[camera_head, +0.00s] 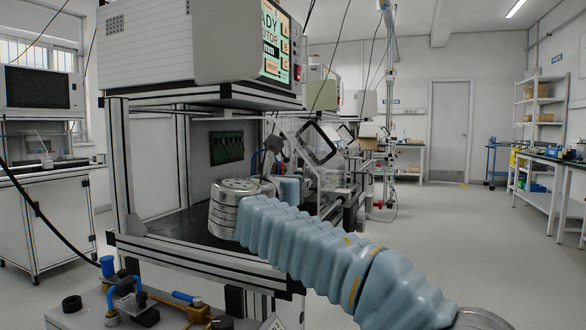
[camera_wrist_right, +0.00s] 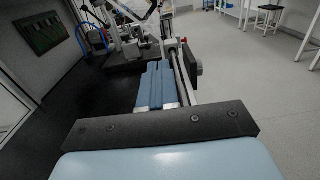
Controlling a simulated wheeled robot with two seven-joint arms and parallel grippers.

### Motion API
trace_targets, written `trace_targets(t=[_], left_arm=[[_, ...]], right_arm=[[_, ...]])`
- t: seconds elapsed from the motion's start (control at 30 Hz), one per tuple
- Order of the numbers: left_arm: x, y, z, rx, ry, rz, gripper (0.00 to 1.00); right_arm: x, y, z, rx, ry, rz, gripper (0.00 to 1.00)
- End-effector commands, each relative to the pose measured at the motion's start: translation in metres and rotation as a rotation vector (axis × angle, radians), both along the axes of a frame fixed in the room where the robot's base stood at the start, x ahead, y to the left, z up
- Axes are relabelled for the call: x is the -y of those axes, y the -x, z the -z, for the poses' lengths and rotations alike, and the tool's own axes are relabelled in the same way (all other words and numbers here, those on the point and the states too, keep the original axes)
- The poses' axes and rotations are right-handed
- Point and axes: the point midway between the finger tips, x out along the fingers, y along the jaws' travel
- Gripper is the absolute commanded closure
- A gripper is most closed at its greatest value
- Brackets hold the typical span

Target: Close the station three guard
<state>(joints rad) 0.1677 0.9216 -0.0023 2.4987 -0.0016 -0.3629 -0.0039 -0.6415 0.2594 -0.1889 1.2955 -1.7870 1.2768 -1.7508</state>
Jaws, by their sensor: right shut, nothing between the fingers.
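In the head view, a framed clear panel (camera_head: 319,145), apparently a guard, stands tilted at the right side of the nearest test station (camera_head: 122,165). I cannot read a station number on it. My right arm (camera_head: 310,240) reaches from the lower right to the station's front opening. In the right wrist view my right gripper (camera_wrist_right: 158,68) is shut and empty, its blue fingers side by side. They lie beside a metal rail with a black block (camera_wrist_right: 194,57) along the station's right edge. I cannot tell whether they touch it. My left gripper is out of view.
A test unit with a lit screen (camera_head: 275,45) sits on top of the station. A green board (camera_head: 226,147) is on its back wall. A cart with blue-handled fittings (camera_head: 125,290) is at lower left. Open floor (camera_head: 460,220) lies to the right, before shelves (camera_head: 540,105).

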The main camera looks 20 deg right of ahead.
Motion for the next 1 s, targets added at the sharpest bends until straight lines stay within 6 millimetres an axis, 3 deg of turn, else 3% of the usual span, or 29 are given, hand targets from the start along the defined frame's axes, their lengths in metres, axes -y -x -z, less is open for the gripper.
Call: trace_targets(t=[0.27, 0.8, 1.0], left_arm=[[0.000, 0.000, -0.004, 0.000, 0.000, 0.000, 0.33], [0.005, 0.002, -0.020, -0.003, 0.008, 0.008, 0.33], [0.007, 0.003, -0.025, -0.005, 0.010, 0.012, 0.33]], right_arm=[[0.007, -0.006, -0.003, -0.001, -0.001, 0.002, 1.00], [0.086, -0.076, -0.004, -0.001, 0.000, 0.004, 1.00], [0.101, -0.090, -0.004, 0.000, 0.000, 0.001, 1.00]])
